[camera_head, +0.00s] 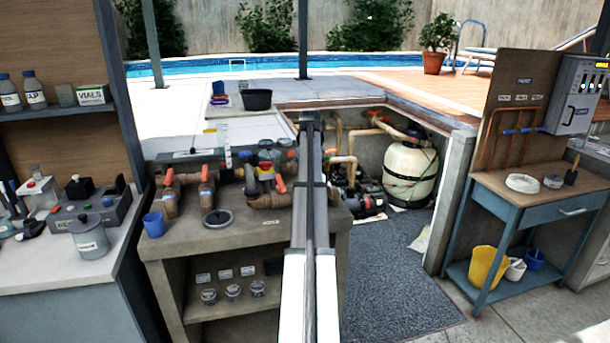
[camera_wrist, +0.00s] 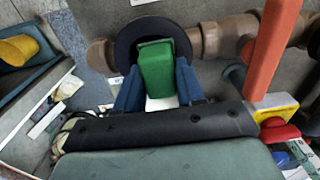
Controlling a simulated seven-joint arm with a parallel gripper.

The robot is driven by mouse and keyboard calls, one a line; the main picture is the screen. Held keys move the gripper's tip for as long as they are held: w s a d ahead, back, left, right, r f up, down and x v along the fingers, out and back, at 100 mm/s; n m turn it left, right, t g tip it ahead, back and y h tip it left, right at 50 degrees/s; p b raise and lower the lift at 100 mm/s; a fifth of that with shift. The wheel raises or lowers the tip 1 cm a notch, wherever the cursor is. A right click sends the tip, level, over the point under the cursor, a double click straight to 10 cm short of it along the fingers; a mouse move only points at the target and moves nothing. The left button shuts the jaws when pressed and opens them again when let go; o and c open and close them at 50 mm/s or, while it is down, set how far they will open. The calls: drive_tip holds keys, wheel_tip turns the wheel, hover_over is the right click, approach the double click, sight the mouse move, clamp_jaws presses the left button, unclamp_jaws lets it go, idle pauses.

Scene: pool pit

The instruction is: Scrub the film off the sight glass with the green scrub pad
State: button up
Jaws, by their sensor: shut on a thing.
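The green scrub pad (camera_wrist: 157,72) is held upright between the two blue fingers of my gripper (camera_wrist: 158,84) in the wrist view. Its far end lies over the middle of a dark round ring (camera_wrist: 126,42) on the brown pipe, which looks like the sight glass. The pad hides the ring's centre, so I cannot see the glass or any film. I cannot tell whether the pad touches it. In the head view my arm crosses the workbench, and I cannot make out the fingers or the pad there.
An orange valve handle (camera_wrist: 273,45) rises close at the right in the wrist view, with a yellow-and-red part below it. In the head view, valves and pipes crowd the bench (camera_head: 270,238); a blue cup (camera_head: 154,225) and a dark round lid (camera_head: 218,218) stand left.

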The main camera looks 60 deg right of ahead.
drive_tip(key=shift+s+d, duration=1.3)
drive_tip(key=w+a, duration=0.4)
drive_tip(key=shift+w+r, duration=0.1)
drive_tip(key=shift+r, duration=3.95)
drive_tip(key=shift+a, duration=0.1)
